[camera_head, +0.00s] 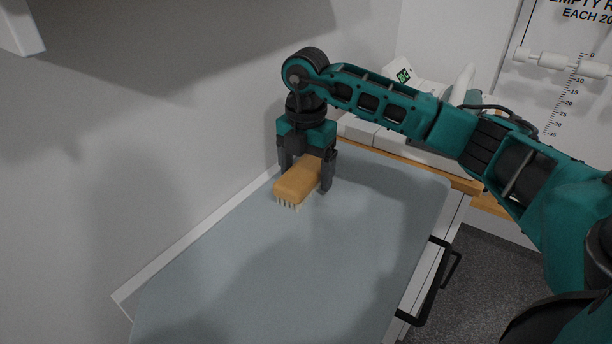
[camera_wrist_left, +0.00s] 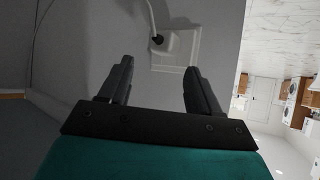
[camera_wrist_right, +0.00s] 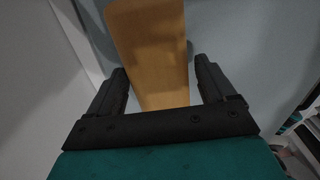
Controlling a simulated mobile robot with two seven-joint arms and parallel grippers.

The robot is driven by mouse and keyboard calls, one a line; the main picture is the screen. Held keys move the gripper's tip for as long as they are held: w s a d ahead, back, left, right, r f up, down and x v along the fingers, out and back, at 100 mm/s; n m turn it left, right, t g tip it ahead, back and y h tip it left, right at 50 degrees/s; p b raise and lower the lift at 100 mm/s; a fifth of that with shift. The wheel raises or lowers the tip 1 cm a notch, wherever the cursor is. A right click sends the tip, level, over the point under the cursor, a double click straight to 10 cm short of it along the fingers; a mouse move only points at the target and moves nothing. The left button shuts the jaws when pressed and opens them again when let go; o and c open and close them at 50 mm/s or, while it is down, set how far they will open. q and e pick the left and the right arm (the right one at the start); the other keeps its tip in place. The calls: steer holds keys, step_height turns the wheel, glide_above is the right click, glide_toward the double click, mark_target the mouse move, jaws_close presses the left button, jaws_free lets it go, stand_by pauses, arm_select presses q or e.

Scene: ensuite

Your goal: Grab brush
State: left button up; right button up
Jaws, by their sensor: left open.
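The brush (camera_head: 296,184) has a tan wooden body with pale bristles pointing down. It lies on the grey-blue counter top (camera_head: 270,270) close to the wall. My right gripper (camera_head: 305,180) points down over it, with one finger on each side of its body. In the right wrist view the brush (camera_wrist_right: 150,50) runs between the open fingers. It lies nearer the left finger, and a gap shows at the right finger. My left gripper (camera_wrist_left: 158,73) is open and empty in its wrist view, away from the counter, and it is not in the head view.
The wall (camera_head: 120,180) runs along the counter's left edge. White boxes (camera_head: 365,132) stand beyond the counter's far end. Black drawer handles (camera_head: 437,285) stick out on the right side. The near part of the counter is clear.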

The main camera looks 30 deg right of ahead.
steer(key=c, duration=0.9)
steer(key=shift+r, duration=0.1)
